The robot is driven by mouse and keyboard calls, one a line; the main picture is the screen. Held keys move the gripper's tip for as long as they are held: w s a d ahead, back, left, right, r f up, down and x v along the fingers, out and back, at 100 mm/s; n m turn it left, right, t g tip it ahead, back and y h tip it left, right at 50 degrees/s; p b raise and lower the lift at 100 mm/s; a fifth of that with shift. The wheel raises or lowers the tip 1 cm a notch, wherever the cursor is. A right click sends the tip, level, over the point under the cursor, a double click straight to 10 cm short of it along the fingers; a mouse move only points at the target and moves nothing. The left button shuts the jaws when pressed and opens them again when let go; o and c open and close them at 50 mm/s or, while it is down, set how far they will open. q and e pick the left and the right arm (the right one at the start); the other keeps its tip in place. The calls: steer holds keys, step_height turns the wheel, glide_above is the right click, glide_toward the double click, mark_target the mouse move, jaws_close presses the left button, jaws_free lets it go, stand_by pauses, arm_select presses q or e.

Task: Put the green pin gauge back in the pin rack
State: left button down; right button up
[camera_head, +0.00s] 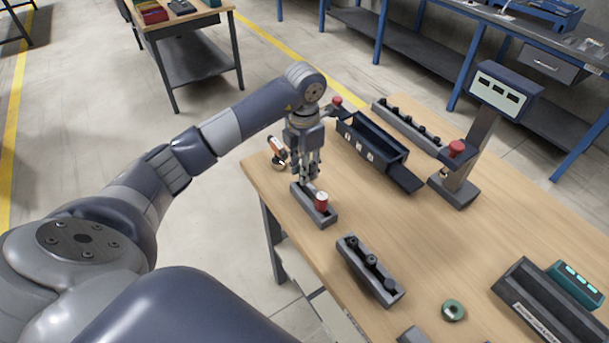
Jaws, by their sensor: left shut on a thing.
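The pin rack (327,218) is a small dark block near the left edge of the wooden table. My left gripper (308,181) points down at the far end of this rack, just behind the red pin. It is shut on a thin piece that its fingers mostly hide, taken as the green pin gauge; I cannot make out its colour. I cannot tell whether the held piece touches the rack. My right gripper is not in view.
Another dark block (370,272) with black knobs lies nearer. A green ring (453,310) lies to its right. Behind are an open dark bin (372,140), a long black-knobbed rail (408,123) and a display stand (456,185). The table's middle is clear.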

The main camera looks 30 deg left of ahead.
arm_select(q)
step_height(320, 180, down, 3)
steer(key=shift+d+f+p, duration=0.1)
steer(key=shift+p, duration=0.4)
steer(key=shift+f, duration=0.2)
steer(key=shift+f+b, duration=0.5)
steer(key=shift+b, duration=0.05)
steer(key=c, duration=1.4)
jaws_free()
steer(key=shift+o, duration=0.2)
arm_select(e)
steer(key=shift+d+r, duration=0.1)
arm_select(q)
steer(key=shift+r, duration=0.1)
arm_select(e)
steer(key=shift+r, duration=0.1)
